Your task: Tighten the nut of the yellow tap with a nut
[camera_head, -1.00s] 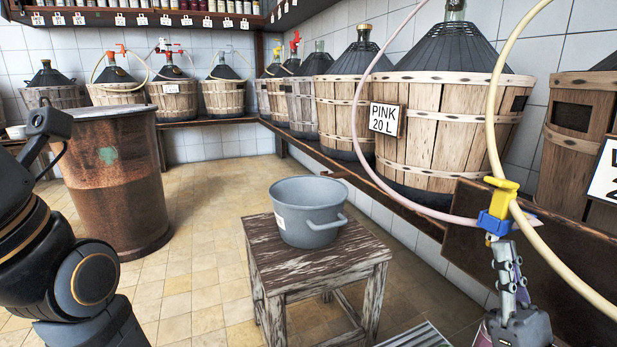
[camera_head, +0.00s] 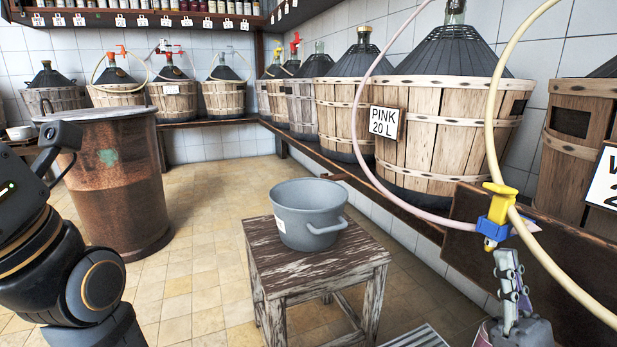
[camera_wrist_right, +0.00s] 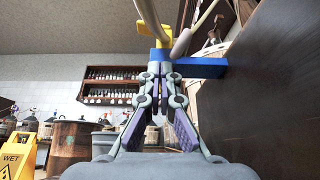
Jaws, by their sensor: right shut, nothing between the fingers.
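The yellow tap (camera_head: 499,189) is at the right, by the dark wooden board, with a pale yellow hose running past it. A blue part (camera_head: 495,229), which looks like its nut, is below the yellow handle. My right gripper (camera_head: 506,258) is shut and empty, its fingers pointing up just below the tap. In the right wrist view, the fingertips (camera_wrist_right: 160,70) are together in front of the yellow tap (camera_wrist_right: 155,42), and the blue part (camera_wrist_right: 203,67) sticks out to the right. I cannot tell whether the fingers touch it. My left gripper does not show.
A grey pot (camera_head: 308,205) stands on a wooden stool (camera_head: 318,268) left of the tap. Basket demijohns line the wall shelf, one signed PINK 20 L (camera_head: 384,122). A pink hose (camera_head: 362,150) hangs nearby. A rusty drum (camera_head: 115,185) stands at left.

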